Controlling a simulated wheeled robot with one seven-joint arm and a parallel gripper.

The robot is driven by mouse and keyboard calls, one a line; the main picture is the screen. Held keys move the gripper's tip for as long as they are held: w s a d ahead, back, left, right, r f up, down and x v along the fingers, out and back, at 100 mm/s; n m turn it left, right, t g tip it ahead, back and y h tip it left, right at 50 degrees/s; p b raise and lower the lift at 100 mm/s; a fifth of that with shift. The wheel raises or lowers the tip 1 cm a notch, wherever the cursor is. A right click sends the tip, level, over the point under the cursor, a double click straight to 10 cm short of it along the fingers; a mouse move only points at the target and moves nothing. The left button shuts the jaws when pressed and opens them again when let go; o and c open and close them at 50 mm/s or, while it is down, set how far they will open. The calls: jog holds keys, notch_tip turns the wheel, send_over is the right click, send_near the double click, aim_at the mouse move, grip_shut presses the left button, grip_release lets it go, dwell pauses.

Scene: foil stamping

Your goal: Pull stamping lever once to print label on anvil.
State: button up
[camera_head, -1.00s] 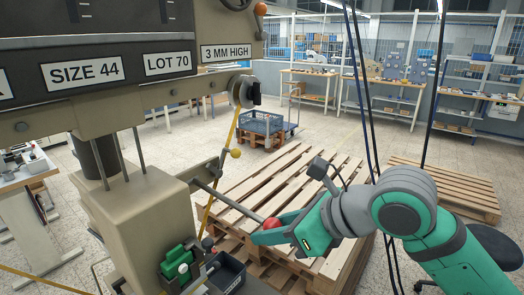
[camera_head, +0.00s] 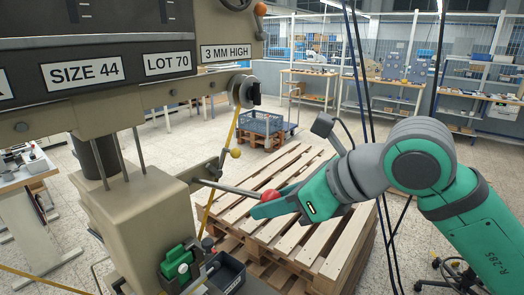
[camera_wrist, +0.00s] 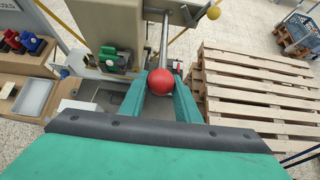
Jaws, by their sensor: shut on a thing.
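The stamping lever (camera_head: 232,188) is a thin metal rod running right from the beige stamping machine (camera_head: 150,205). It slopes slightly down to a red ball knob (camera_head: 270,195). My green gripper (camera_head: 264,205) is shut on the red knob. In the wrist view the knob (camera_wrist: 161,83) sits between the two fingers (camera_wrist: 160,92), with the rod (camera_wrist: 165,45) leading away from it. The machine's upper head carries signs reading SIZE 44, LOT 70 and 3 MM HIGH (camera_head: 226,52). I cannot make out the anvil or a label on it.
A stack of wooden pallets (camera_head: 325,225) stands beneath and behind my gripper. A green clamp-like part (camera_head: 178,262) and a dark bin (camera_head: 228,272) sit low on the machine. Hanging cables (camera_head: 372,120) pass near my arm. The wrist view shows coloured blocks (camera_wrist: 30,43) at left.

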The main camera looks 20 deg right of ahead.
jog(key=shift+w+a+r, duration=0.15)
jog(key=shift+w+r, duration=0.1)
jog(key=shift+r, duration=0.8)
jog(key=shift+w+a+r, duration=0.1)
jog(key=shift+w+r, duration=0.1)
jog(key=shift+r, duration=0.85)
jog(key=shift+w+a+r, duration=0.35)
jog(key=shift+w+r, duration=0.1)
jog(key=shift+r, duration=0.6)
jog(key=shift+w+a+r, duration=0.3)
jog(key=shift+w+r, duration=0.1)
jog(key=shift+r, duration=0.6)
jog(key=shift+w+a+r, duration=0.35)
jog(key=shift+w+r, duration=0.1)
jog(key=shift+r, duration=0.6)
jog(key=o, duration=1.3)
jog(key=shift+f, duration=0.15)
jog(key=v, duration=1.1)
jog(key=shift+f, duration=0.1)
